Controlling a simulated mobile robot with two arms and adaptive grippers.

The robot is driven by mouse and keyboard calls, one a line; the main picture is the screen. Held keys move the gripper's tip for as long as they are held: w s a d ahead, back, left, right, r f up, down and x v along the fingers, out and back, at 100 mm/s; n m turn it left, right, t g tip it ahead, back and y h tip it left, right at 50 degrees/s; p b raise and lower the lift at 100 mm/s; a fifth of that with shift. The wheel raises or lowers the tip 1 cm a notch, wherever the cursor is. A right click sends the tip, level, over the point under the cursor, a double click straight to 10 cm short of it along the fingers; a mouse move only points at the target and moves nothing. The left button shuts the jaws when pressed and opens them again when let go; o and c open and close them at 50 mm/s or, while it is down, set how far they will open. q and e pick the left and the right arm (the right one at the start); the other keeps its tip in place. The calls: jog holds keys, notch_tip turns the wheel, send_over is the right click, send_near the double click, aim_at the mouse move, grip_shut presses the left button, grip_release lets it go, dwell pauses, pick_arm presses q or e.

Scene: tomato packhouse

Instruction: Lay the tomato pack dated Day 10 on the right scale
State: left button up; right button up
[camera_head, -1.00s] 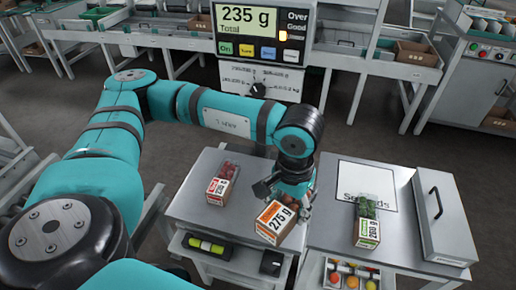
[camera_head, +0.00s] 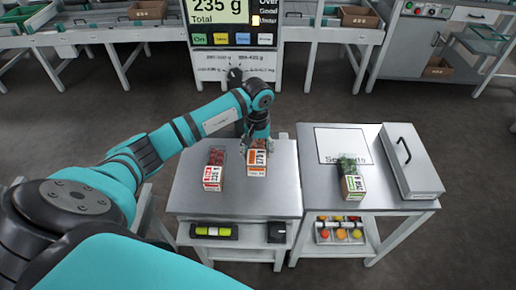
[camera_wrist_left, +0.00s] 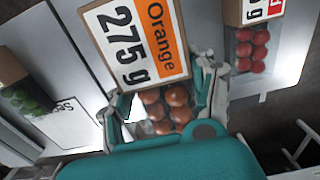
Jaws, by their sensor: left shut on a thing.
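The pack labelled Orange, 275 g (camera_head: 257,161) is at the back middle of the left steel table (camera_head: 240,200); its big label and orange tomatoes fill much of the left wrist view (camera_wrist_left: 135,45). My left gripper (camera_head: 257,143) is shut on it, with fingers at both sides of the tomatoes (camera_wrist_left: 163,105). Whether it touches the table is unclear. A red-labelled pack (camera_head: 213,171) stands to its left, apart, also in the wrist view (camera_wrist_left: 250,45). A green-labelled pack (camera_head: 351,180) is on the right table. I can read no Day date, and no scale is clearly identifiable.
A display (camera_head: 220,14) reads 235 g Total, above a white panel with a black dial (camera_head: 234,75). The right table has a white marked square (camera_head: 341,145) and a grey handled box (camera_head: 410,160). A tray of coloured fruit (camera_head: 340,232) is below. The left table's front is clear.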

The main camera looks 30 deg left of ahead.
pick_arm(q)
jog(key=shift+f+b, duration=0.4)
jog(key=shift+f, duration=0.4)
notch_tip(320, 180, down, 5)
jog(key=b, duration=0.3)
jog(key=shift+d+r, duration=0.1)
jog(key=shift+d, duration=0.05)
jog(key=shift+a+f+b, duration=0.2)
jog(key=shift+f+b, duration=0.45)
jog(key=shift+f, duration=0.1)
jog(key=shift+d, duration=0.1)
pick_arm(e)
jog(key=f, duration=0.2)
jog(key=a+f, duration=0.1)
jog(key=f, duration=0.2)
jog(key=shift+a+f, duration=0.2)
jog(key=shift+d, duration=0.1)
jog(key=shift+d, duration=0.25)
pick_arm(q)
jog(key=shift+f+b, duration=0.3)
jog(key=shift+b, duration=0.15)
pick_arm(e)
jog(key=shift+f, duration=0.45)
pick_arm(q)
jog(key=o, duration=1.5)
